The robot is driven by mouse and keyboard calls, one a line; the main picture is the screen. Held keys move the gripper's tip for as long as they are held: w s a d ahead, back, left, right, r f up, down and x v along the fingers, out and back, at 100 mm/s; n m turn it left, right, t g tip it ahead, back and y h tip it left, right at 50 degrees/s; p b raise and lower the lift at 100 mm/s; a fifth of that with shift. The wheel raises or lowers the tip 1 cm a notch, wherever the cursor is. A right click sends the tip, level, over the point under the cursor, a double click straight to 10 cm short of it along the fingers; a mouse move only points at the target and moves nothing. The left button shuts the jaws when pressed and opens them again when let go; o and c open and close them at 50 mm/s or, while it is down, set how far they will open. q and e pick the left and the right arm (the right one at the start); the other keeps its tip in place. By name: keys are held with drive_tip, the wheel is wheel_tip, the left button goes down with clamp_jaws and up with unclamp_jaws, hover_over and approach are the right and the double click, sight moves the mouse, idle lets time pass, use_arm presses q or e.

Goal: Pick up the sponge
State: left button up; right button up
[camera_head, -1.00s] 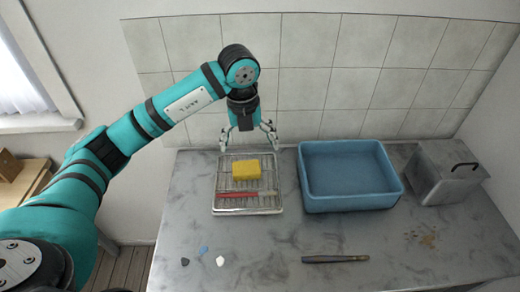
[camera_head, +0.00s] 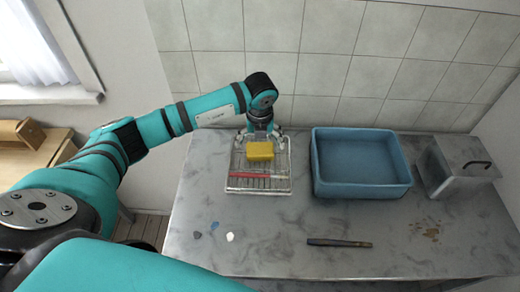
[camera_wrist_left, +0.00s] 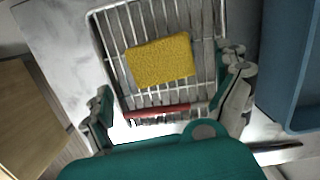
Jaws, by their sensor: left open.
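The yellow sponge (camera_head: 260,151) lies on a wire rack (camera_head: 236,183) on the metal-topped table. My left gripper (camera_head: 264,137) is open and low over the back of the rack, right by the far side of the sponge in the head view. In the left wrist view the sponge (camera_wrist_left: 161,62) shows between the two spread fingers, with nothing held. Whether a finger touches it I cannot tell. My right gripper is not in view.
A red-handled tool (camera_head: 258,175) lies on the rack in front of the sponge. A blue basin (camera_head: 362,187) stands close to the right, with a grey lidded box (camera_head: 458,168) beyond. A dark-handled tool (camera_head: 338,243) and small chips (camera_head: 229,237) lie in front. A tiled wall (camera_head: 320,80) stands behind.

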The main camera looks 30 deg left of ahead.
sight(260, 149)
use_arm(q)
drive_tip(key=f, duration=0.2)
drive_tip(key=f+p, duration=0.1)
drive_tip(key=shift+w+a+f, duration=0.15)
drive_tip(key=shift+w+f, duration=0.2)
drive_tip(key=shift+w, duration=0.05)
drive_tip(key=shift+w+f+p, duration=0.1)
drive_tip(key=shift+f+p, duration=0.2)
drive_tip(key=shift+f, duration=0.2)
drive_tip(key=c, duration=0.7)
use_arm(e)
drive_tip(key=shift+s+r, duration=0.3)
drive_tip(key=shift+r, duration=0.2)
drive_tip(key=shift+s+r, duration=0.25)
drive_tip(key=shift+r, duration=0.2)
